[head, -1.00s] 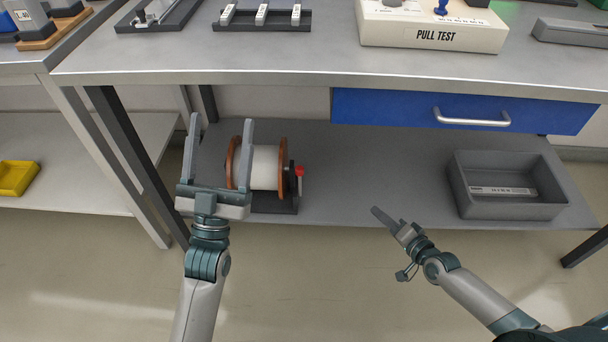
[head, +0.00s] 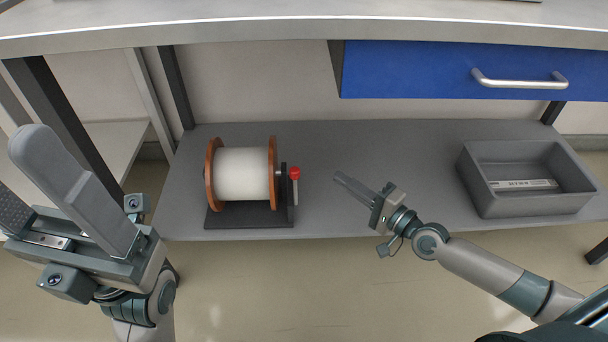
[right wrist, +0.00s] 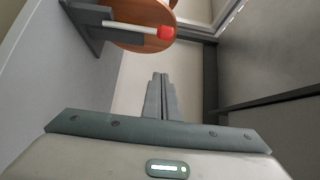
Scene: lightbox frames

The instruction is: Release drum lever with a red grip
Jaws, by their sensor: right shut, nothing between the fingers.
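The drum (head: 242,174) is a white spool between two orange-brown flanges on a dark base, on the lower shelf in the head view. Its lever (head: 294,188) stands on the drum's right side with a red grip (head: 294,172) at the top. In the right wrist view the red grip (right wrist: 166,32) and pale lever rod (right wrist: 130,27) show ahead of the fingers. My right gripper (head: 340,179) is shut and empty, to the right of the lever and apart from it. My left gripper (head: 25,180) is at the left edge, its two fingers spread apart, away from the drum.
A grey bin (head: 525,205) with a labelled item inside stands on the right of the lower shelf (head: 400,150). A blue drawer (head: 440,70) hangs above under the tabletop. Shelf room between drum and bin is free apart from my right gripper.

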